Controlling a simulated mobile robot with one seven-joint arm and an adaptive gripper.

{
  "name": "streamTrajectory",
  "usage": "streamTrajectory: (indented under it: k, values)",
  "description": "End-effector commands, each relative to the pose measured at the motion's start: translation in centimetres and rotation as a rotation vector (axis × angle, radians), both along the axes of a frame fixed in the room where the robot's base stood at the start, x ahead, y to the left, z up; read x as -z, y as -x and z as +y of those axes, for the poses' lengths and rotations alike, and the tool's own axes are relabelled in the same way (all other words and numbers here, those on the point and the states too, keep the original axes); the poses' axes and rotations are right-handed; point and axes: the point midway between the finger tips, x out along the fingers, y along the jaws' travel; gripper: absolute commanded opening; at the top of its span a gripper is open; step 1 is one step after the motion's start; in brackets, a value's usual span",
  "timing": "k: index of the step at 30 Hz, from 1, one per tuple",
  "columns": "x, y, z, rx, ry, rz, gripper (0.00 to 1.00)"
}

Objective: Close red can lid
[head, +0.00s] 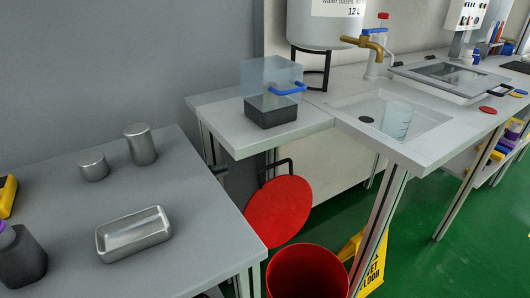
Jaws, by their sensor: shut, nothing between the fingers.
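The red can (308,275) stands on the green floor at the bottom of the head view, in front of the sink bench. Its round mouth is open and its lower part is cut off by the frame. The round red lid (278,212) is raised, tilted up behind and to the left of the can's mouth. A black bar or handle (290,163) shows at the lid's top edge. Whether the lid is hinged to the can cannot be told here. My gripper is not in view.
A grey table (200,190) with a metal tray (134,233) and metal cylinders (142,144) is on the left. The sink bench (270,136) is behind the lid. A bench leg (378,230) and a yellow floor sign (373,262) stand right of the can.

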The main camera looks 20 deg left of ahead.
Motion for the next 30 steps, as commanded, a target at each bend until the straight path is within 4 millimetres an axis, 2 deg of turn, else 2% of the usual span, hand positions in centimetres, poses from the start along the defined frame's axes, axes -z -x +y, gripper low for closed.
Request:
streamTrajectory:
  k: [7, 19, 24, 30]
  values:
    - [-0.3, -1.3, -1.6, 0.001, -0.001, 0.000, 0.00]
    - [-1.1, -6.4, -8.1, 0.001, -0.001, 0.000, 0.00]
    - [-1.9, -4.8, -9.6, -0.001, -0.001, -0.002, 0.00]
    - [-2.3, -4.0, -10.6, -0.001, 0.001, 0.000, 0.00]
